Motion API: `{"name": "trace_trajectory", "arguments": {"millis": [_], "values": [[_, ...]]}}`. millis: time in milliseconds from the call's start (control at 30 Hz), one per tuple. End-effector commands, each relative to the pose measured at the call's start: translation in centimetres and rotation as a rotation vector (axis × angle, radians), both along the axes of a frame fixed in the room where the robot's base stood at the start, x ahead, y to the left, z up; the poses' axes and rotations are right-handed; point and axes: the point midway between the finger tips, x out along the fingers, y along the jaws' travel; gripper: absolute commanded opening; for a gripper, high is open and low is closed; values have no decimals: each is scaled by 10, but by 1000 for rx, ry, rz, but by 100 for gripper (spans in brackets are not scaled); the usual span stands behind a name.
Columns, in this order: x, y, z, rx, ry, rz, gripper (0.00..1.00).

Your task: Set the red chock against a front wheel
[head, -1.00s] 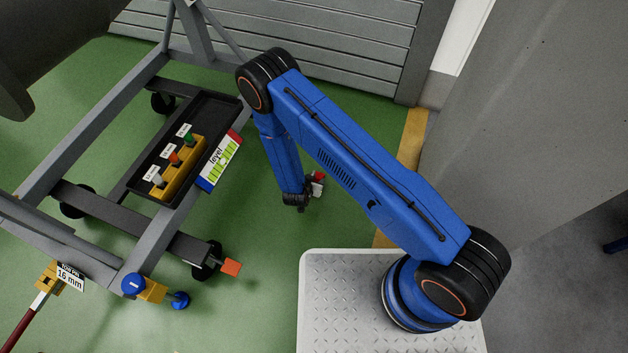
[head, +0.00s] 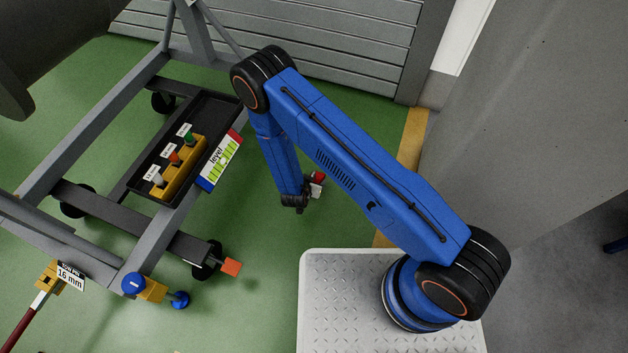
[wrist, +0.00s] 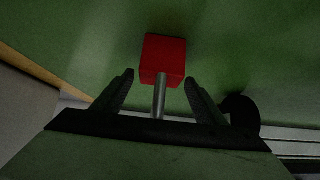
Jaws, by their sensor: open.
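The red chock (wrist: 163,58) is a red block with a grey metal rod (wrist: 159,97) for a handle. In the wrist view my gripper (wrist: 159,80) is open, with one finger on each side of the rod and the block just beyond the fingertips. I cannot tell whether a finger touches the rod. In the head view the chock (head: 318,177) shows small at the end of my arm, partly hidden. A black wheel (head: 203,264) with an orange tab stands at the near corner of the grey stand (head: 152,252). Other black wheels (head: 163,102) (head: 77,200) show farther back and left.
A black tray (head: 195,108) on the stand holds a yellow block (head: 180,172) with coloured plugs. A level sign (head: 220,162) hangs at its edge. A blue-capped jack (head: 133,284) projects near the front wheel. Green floor lies clear between stand and chock.

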Motion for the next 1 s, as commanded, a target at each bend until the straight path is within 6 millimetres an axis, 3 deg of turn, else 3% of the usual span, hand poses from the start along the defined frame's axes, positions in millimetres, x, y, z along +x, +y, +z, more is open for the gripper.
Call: {"name": "trace_trajectory", "arguments": {"millis": [300, 500, 733, 1000], "values": [[-42, 17, 45, 0, 0, 4, 65], [-60, 22, 64, 0, 0, 3, 65], [-68, 25, 72, 0, 0, 1, 65], [-64, 27, 79, 14, 7, 1, 65]]}}
